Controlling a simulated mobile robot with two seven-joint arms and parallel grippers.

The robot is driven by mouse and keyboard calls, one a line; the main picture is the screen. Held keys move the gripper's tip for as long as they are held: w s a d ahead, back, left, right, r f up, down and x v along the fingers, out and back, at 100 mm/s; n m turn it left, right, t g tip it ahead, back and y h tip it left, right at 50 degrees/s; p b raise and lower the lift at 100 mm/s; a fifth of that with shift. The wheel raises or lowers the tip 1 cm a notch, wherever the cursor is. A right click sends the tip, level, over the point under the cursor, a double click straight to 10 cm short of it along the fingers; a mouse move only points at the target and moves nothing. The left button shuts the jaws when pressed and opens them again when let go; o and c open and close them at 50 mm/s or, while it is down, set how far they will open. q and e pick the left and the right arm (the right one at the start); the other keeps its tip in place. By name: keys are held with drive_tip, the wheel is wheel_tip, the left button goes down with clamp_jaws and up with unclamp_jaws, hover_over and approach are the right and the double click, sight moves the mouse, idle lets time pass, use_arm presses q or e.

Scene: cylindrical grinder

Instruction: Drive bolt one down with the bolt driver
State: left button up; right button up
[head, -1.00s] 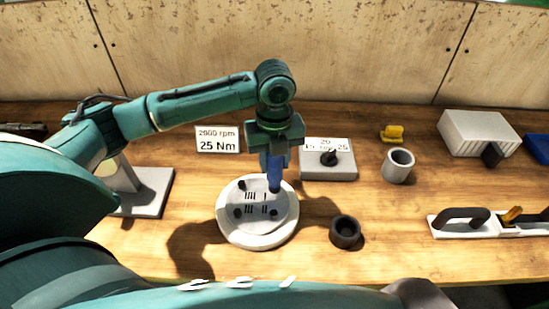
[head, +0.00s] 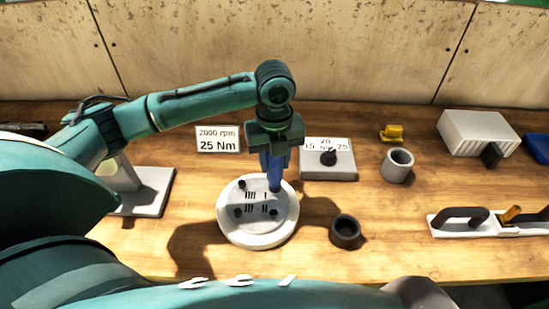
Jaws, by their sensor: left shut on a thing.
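My left gripper (head: 272,150) points down above the right part of a round white fixture and is shut on the blue bolt driver (head: 275,172). The driver stands upright, its lower end at the upper right of the round plate (head: 228,228). The bolt under it is hidden by the driver. Other dark bolts show on the plate: one at the upper left (head: 242,184), one at the lower left (head: 239,212) and one at the lower right (head: 273,211). Small marks are printed between them. My right gripper is not in view.
A sign reading 2000 rpm, 25 Nm (head: 217,140) stands behind the fixture. A grey box with a dial (head: 328,163) is to its right. A dark cup (head: 345,231), a grey cup (head: 397,166), a yellow part (head: 391,134) and a white box (head: 477,132) stand further right.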

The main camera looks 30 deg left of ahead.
use_arm(q)
drive_tip(key=shift+s+f, duration=0.1)
drive_tip(key=shift+f, duration=0.1)
drive_tip(key=shift+r, duration=3.15)
